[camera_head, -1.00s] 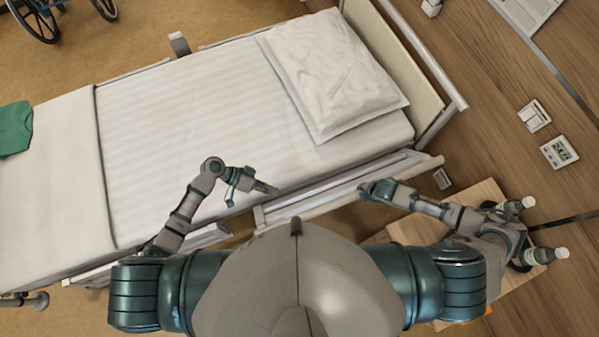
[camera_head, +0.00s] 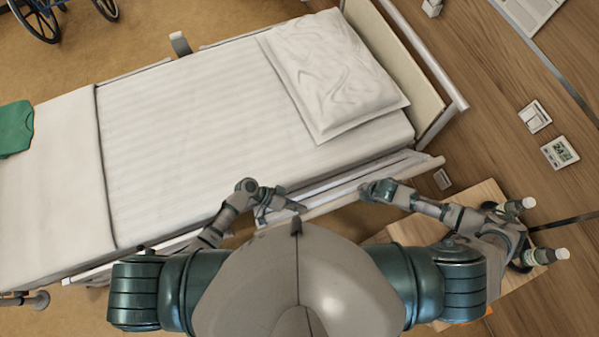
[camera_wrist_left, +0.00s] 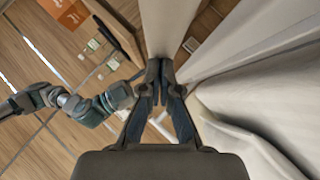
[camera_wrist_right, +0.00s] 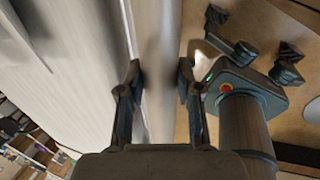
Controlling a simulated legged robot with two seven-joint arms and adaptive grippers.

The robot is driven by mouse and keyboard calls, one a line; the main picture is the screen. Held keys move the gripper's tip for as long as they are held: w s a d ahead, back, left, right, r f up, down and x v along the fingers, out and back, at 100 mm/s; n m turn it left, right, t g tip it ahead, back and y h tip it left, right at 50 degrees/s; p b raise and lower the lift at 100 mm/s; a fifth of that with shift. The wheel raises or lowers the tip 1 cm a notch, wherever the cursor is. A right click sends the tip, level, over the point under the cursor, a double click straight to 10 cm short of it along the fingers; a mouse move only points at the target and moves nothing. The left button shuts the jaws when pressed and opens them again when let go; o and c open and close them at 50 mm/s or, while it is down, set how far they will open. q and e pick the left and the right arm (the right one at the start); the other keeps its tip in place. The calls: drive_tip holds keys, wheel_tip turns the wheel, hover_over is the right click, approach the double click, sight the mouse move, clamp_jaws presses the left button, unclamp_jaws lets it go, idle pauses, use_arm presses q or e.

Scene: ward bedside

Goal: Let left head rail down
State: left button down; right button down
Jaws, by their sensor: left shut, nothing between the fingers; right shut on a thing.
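The left head rail (camera_head: 405,172) is a pale bar along the near side of the bed's head end. My right gripper (camera_head: 366,188) is shut on the rail; in the right wrist view its fingers (camera_wrist_right: 158,80) stand on either side of the pale bar (camera_wrist_right: 155,35). My left gripper (camera_head: 301,208) is shut and empty, over the rail's foot-side part. In the left wrist view its closed fingertips (camera_wrist_left: 166,65) are in front of the rail (camera_wrist_left: 168,25); I cannot tell whether they touch it.
The bed (camera_head: 190,140) has a white mattress and a pillow (camera_head: 330,75). A wooden bedside table (camera_head: 412,232) with bottles (camera_head: 540,256) stands at the right, near my right arm. A wheelchair (camera_head: 40,18) is far off at the top left.

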drive_tip(key=shift+a, duration=0.45)
use_arm(q)
drive_tip(key=shift+s+d+f, duration=0.15)
drive_tip(key=shift+s+f, duration=0.15)
drive_tip(key=shift+s, duration=0.3)
use_arm(e)
drive_tip(key=shift+r, duration=0.1)
use_arm(q)
drive_tip(key=shift+s+f, duration=0.1)
drive_tip(key=shift+s, duration=0.1)
use_arm(e)
drive_tip(key=shift+w, duration=0.15)
drive_tip(key=c, duration=0.8)
unclamp_jaws()
drive_tip(key=shift+w+r, duration=0.1)
drive_tip(key=shift+o, duration=0.2)
drive_tip(key=shift+d, duration=0.2)
